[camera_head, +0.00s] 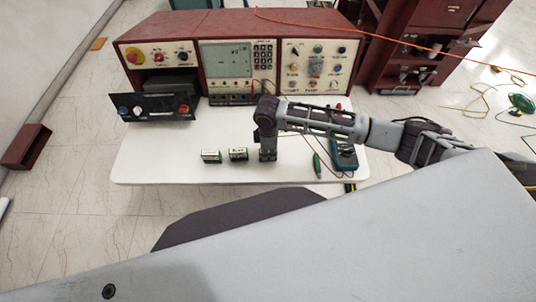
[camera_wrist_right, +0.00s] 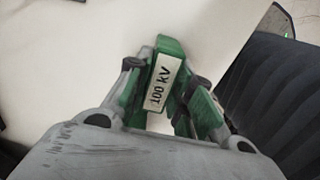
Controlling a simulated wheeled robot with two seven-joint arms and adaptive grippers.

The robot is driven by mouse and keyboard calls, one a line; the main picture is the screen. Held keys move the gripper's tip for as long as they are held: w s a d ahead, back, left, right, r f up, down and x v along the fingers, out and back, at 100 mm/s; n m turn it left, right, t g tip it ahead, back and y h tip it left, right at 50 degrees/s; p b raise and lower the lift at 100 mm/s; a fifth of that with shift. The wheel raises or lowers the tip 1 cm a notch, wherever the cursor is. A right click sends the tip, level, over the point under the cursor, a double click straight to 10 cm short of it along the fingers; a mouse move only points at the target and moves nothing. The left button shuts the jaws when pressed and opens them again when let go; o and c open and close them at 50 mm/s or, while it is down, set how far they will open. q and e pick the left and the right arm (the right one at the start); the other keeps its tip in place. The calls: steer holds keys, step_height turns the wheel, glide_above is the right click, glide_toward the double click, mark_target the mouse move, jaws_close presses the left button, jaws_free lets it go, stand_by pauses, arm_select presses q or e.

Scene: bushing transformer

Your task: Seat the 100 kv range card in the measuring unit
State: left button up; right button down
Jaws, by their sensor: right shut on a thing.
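The 100 kV range card (camera_wrist_right: 165,76) is a green block with a white "100 kV" label, between the fingers of my right gripper (camera_wrist_right: 158,84) in the right wrist view. The right gripper is shut on it. In the head view my right gripper (camera_head: 267,155) points down at the white table, right of two other cards; the held card is mostly hidden there, and I cannot tell whether it touches the table. A red-framed console with a screen and keypad (camera_head: 228,57) stands at the back; I cannot tell which part is the measuring unit. My left gripper is not in view.
Two small green cards (camera_head: 211,156) and (camera_head: 238,154) stand on the white table (camera_head: 150,165). A black panel with knobs (camera_head: 155,107) is at the left. A green meter (camera_head: 344,155) and a green probe (camera_head: 317,165) lie at the right. The front left of the table is clear.

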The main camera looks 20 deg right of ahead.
steer(key=shift+r, duration=0.15)
step_height(320, 180, up, 10)
steer(key=shift+f, duration=0.15)
stand_by(0.7)
steer(key=shift+m, duration=0.3)
stand_by(0.5)
